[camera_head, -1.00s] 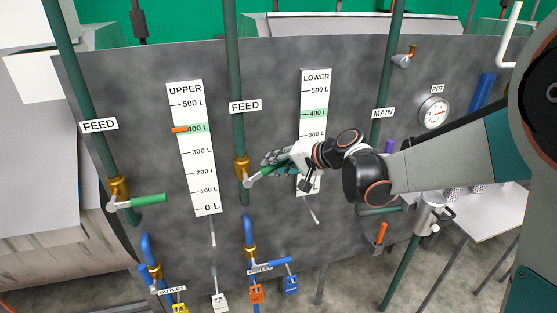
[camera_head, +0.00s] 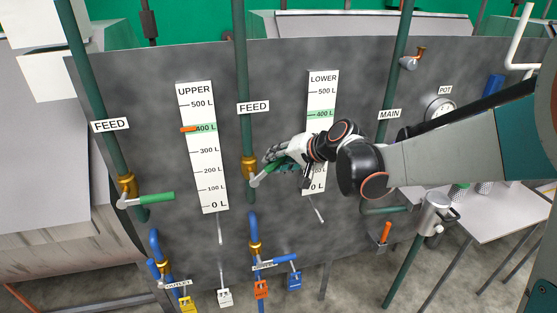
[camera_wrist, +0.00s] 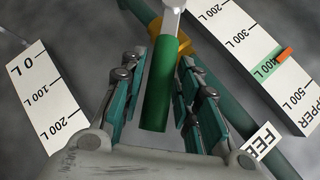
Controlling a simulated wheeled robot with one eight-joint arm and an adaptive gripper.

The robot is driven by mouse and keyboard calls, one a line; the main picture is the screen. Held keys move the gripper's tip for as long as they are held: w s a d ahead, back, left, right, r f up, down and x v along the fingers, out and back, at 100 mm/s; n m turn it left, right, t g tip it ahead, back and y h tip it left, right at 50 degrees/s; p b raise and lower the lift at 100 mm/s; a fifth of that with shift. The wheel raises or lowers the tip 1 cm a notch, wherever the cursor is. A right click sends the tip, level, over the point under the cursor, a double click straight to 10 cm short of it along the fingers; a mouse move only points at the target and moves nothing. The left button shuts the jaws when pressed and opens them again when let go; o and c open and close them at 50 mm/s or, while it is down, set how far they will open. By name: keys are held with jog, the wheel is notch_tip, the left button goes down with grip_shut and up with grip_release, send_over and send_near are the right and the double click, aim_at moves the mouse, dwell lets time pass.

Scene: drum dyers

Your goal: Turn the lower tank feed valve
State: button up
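The lower tank feed valve (camera_head: 248,168) is a brass body on the green middle feed pipe, left of the LOWER gauge (camera_head: 322,103). Its lever has a silver arm and a green handle (camera_wrist: 157,88), angled up to the right in the head view. My gripper (camera_head: 270,163) is at this handle. In the wrist view my gripper (camera_wrist: 160,88) has its fingers on either side of the green handle, with a visible gap at the right, so it looks open around it. My gripper and wrist hide part of the handle and the lower gauge's lower part.
The upper feed valve (camera_head: 127,187) with a green handle (camera_head: 155,198) is at the left. The UPPER gauge (camera_head: 203,150) has an orange marker near 400 L. Blue outlet pipes (camera_head: 253,228) with coloured tags are below. A white table (camera_head: 490,215) stands at the right.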

dwell(0.3)
jog(key=v, duration=1.2)
